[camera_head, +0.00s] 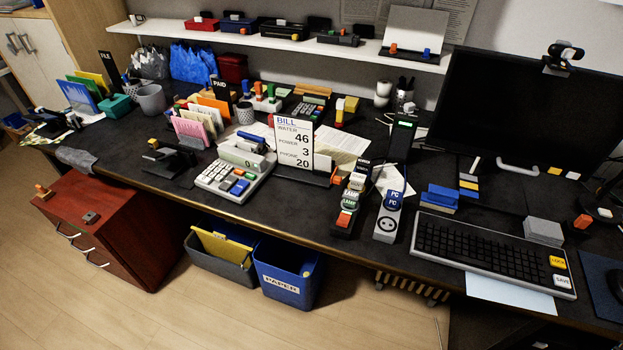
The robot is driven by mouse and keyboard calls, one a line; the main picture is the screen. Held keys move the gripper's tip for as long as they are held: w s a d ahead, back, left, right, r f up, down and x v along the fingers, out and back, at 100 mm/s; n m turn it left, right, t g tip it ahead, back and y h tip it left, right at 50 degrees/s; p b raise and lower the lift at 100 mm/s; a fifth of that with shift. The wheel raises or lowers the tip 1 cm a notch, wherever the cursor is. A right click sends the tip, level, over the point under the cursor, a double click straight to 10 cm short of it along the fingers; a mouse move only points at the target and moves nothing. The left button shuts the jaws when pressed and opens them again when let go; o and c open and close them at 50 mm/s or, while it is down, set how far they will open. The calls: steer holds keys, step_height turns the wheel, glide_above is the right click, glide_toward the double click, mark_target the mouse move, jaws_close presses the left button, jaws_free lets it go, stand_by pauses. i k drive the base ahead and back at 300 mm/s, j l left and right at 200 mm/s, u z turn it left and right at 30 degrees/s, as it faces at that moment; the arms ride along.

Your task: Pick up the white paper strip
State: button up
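A white calculator (230,180) with grey, blue and orange keys sits near the front edge of the black desk, left of centre. A pale strip-like piece marked "0" (241,158) stands at its back; I cannot tell whether it is paper or a display. A white bill card (294,146) with printed words and numbers stands upright to its right. Loose white sheets (340,143) lie behind the card, and another (390,180) lies partly hidden among the blocks. Which of these is the white paper strip is not clear. My gripper is not in view.
The desk (130,150) is crowded. A keyboard (490,252) and monitor (530,115) fill the right. Colored folders (192,130) stand left of the calculator. A red drawer cabinet (120,230) and blue paper bin (287,275) stand below. Open floor (190,320) lies in front.

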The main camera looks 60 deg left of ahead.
mark_target(323, 162)
steer(key=l+u, duration=0.1)
steer(key=u, duration=2.15)
